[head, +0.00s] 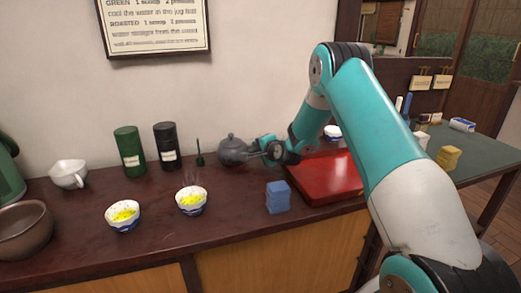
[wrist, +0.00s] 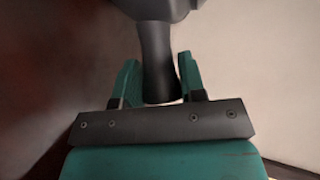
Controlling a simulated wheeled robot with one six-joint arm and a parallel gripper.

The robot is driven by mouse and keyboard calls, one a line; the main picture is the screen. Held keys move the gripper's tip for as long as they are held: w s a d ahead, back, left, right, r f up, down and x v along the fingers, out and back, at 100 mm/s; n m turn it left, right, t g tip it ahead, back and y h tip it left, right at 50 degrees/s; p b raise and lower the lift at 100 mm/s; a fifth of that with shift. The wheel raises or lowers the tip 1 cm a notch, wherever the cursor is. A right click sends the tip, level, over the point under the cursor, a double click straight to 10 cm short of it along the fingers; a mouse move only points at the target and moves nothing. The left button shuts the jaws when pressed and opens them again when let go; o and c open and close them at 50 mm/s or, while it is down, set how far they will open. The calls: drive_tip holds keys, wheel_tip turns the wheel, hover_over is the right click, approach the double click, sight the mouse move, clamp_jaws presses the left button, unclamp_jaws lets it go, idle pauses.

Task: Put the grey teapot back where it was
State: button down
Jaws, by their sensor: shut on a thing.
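The grey teapot (head: 232,150) is at the back of the dark counter, near the wall, right of the green scoop. My gripper (head: 256,147) comes from the right and is shut on the teapot's side handle. In the wrist view the dark handle (wrist: 156,70) sits between the two green fingers (wrist: 158,82), with the pot's body (wrist: 158,8) at the top edge. The teapot looks upright. I cannot tell whether its base touches the counter.
Two bowls with yellow contents (head: 123,216) (head: 192,200) stand in front. A green canister (head: 130,151), a black canister (head: 165,146) and a dark green scoop (head: 200,155) stand left. A blue block (head: 278,197) and a red tray (head: 325,178) lie right.

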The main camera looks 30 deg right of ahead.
drive_tip(key=c, duration=0.7)
unclamp_jaws()
drive_tip(key=shift+f, duration=0.1)
